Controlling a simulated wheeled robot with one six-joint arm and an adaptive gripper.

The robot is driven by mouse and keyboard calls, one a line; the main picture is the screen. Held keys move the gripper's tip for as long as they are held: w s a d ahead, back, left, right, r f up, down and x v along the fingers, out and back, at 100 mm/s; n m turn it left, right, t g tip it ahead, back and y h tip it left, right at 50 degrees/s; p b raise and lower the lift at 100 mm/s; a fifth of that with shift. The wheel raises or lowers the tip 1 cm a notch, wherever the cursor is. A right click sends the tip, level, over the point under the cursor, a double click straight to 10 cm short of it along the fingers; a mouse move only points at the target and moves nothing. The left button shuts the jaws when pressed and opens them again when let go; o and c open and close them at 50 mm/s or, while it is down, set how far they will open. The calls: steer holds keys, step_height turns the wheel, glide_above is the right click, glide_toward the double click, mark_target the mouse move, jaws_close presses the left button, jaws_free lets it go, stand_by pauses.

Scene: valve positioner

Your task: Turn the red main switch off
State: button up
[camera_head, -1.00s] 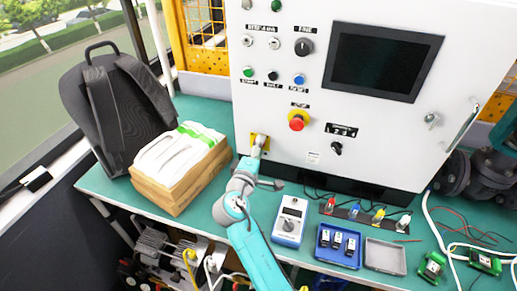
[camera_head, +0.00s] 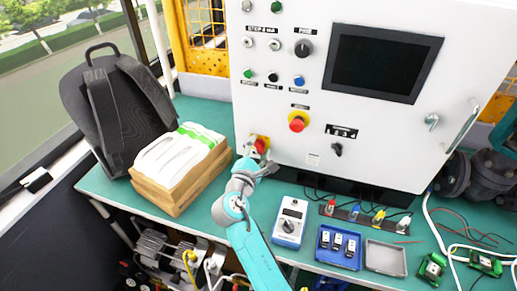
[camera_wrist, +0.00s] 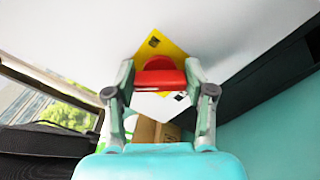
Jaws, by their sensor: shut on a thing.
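The red main switch (camera_head: 261,146) sits on a yellow plate (camera_head: 252,139) at the lower left of the white cabinet front. In the wrist view its red handle (camera_wrist: 160,79) lies crosswise between my fingers, with the yellow plate (camera_wrist: 178,50) behind it. My gripper (camera_wrist: 160,80) is shut on the red handle, one finger at each end of it. In the head view my gripper (camera_head: 255,156) is at the switch, with its fingers partly hidden by the wrist. The handle looks level across the wrist picture.
The white cabinet (camera_head: 375,135) also carries a red emergency button (camera_head: 298,121), knobs and a dark screen (camera_head: 383,61). Left of my arm are stacked boxes with white packs (camera_head: 180,160) and a black backpack (camera_head: 112,105). A grey-blue meter (camera_head: 290,220) and trays stand right of it.

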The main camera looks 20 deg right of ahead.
steer(key=shift+n, duration=0.5)
steer(key=o, duration=1.2)
steer(key=shift+c, duration=0.2)
steer(key=v, duration=1.2)
